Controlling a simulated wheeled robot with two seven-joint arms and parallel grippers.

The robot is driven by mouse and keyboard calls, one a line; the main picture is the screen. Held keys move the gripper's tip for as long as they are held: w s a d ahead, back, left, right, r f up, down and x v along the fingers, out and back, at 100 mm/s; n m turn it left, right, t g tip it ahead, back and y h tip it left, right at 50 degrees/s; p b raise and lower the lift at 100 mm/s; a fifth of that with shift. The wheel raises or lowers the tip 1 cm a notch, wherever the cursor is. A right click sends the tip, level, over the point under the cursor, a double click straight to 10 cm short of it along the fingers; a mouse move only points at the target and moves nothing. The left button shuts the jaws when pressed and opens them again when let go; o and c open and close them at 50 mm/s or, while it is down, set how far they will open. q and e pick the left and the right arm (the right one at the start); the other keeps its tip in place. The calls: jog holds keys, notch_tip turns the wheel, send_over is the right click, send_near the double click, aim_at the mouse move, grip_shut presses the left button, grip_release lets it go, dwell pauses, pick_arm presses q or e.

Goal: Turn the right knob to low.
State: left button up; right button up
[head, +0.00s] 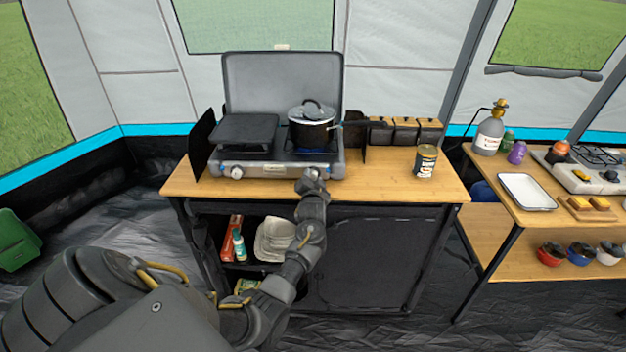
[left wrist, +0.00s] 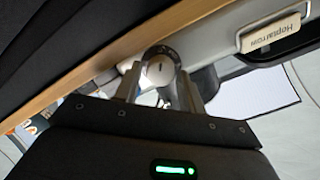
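The camping stove (head: 277,170) stands on the wooden table with its lid raised. Its left knob (head: 237,172) is in plain view. The right knob is mostly hidden by my left gripper (head: 312,183) in the head view. In the left wrist view the right knob (left wrist: 160,70) is a round, pale knob with a dark mark, lying between the two fingers of my left gripper (left wrist: 160,88). The fingers are apart, one on each side of it; I cannot tell whether they touch it. My right gripper is not in view.
A lidded pot (head: 311,128) sits on the right burner, with a blue glow below it. A dark griddle (head: 247,131) covers the left side. A can (head: 426,162) and lidded containers (head: 404,132) stand to the right. The table front (head: 390,188) is clear.

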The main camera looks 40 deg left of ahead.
pick_arm(q)
jog(key=v, duration=1)
jog(key=shift+s+d+b, duration=0.25)
jog(key=shift+d+b, duration=0.05)
jog(key=shift+b, duration=0.05)
jog(key=shift+r, duration=0.1)
